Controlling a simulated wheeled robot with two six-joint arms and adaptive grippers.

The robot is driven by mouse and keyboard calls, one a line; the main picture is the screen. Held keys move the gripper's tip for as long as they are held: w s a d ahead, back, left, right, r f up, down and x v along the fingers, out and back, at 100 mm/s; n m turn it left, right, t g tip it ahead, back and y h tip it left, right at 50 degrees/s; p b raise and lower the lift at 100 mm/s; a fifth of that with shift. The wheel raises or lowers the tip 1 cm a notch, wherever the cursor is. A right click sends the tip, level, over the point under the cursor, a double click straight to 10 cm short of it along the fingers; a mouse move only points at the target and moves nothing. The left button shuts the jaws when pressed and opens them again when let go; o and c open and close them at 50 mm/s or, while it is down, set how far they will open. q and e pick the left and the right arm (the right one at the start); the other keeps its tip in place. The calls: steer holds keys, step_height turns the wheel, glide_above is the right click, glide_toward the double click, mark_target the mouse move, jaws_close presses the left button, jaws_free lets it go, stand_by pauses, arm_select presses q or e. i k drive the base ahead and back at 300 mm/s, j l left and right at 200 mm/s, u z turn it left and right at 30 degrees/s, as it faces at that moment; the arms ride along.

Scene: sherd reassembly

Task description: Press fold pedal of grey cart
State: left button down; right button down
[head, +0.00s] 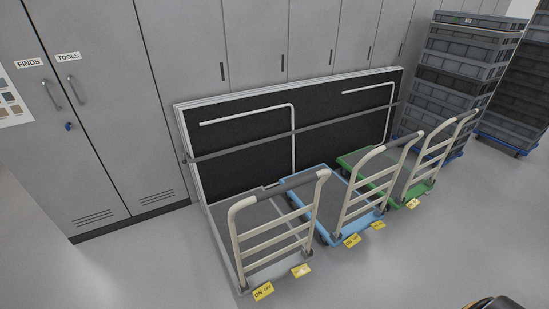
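The grey cart (262,236) stands nearest, at the left end of a row of three carts. It has a grey deck and an upright cream handle frame (273,241) with a dark grip on its top bar. Two small yellow plates lie low at the foot of the handle: one (263,291) with lettering that seems to read ON and OFF, and another (301,270) to its right. I cannot tell which one is the fold pedal. Neither of my grippers is recognisable in the head view.
A blue cart (327,217) and a green cart (424,187) stand to the right, handles up. Black panels (250,130) lean on grey cabinets (95,130) behind. Stacked grey crates (462,75) stand at the back right. The floor (400,270) in front is clear.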

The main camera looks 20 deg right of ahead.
mark_target(300, 270)
steer(key=z, duration=1.1)
